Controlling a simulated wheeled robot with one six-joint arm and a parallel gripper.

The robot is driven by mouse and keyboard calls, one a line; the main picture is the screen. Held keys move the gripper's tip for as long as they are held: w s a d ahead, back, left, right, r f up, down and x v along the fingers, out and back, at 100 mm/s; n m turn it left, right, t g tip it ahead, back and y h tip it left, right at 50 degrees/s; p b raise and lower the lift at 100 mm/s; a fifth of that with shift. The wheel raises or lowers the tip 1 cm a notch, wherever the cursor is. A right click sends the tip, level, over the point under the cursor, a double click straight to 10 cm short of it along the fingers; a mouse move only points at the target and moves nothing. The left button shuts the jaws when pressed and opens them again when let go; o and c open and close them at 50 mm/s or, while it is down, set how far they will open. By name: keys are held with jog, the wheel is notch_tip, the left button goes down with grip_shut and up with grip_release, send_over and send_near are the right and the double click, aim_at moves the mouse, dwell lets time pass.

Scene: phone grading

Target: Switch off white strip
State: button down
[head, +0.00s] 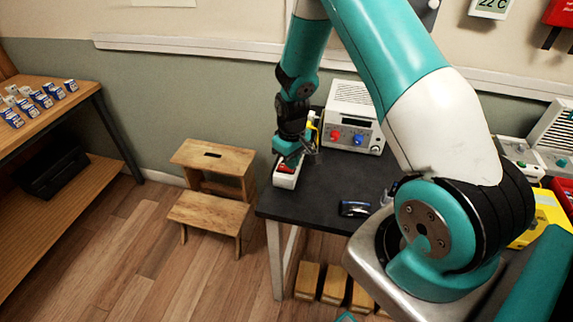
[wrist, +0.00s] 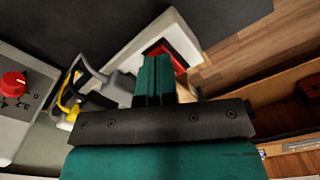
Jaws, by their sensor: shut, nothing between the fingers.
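The white power strip (head: 285,179) lies at the left edge of the dark table, with a red switch (head: 286,168) at its near end. It also shows in the wrist view as a white strip (wrist: 135,47) with the red switch (wrist: 181,47) near its end. My gripper (head: 296,158) is shut and empty, pointing down over the strip close to the switch. In the wrist view the gripper's fingers (wrist: 153,75) overlap the strip and hide part of the switch. I cannot tell whether the fingers touch it, or which way the switch is tipped.
A grey and yellow plug or cable (wrist: 88,82) sits beside the strip. A white instrument with red and blue knobs (head: 353,115) stands behind to the right. A dark small device (head: 355,209) lies at the table's front. A wooden step stool (head: 208,212) stands left of the table.

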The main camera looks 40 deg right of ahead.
jog(key=shift+r+p, duration=1.75)
jog(key=shift+r, duration=0.95)
jog(key=shift+r, duration=0.1)
jog(key=s+a+r+n+y, duration=0.1)
jog(key=s+a+r, duration=0.2)
jog(key=a+r, duration=0.5)
jog(key=s+a+r+n+y, duration=0.1)
jog(key=s+a+r, duration=0.1)
jog(key=a+r, duration=0.55)
jog(key=s+a+r+n+y, duration=0.1)
jog(key=s+a+r, duration=0.2)
jog(key=s+r, duration=0.3)
jog(key=s+a+r+n+y, duration=0.1)
jog(key=s+a+r, duration=0.3)
jog(key=s, duration=0.7)
jog(key=shift+r+n, duration=0.7)
jog(key=shift+r, duration=0.2)
jog(key=shift+s, duration=0.1)
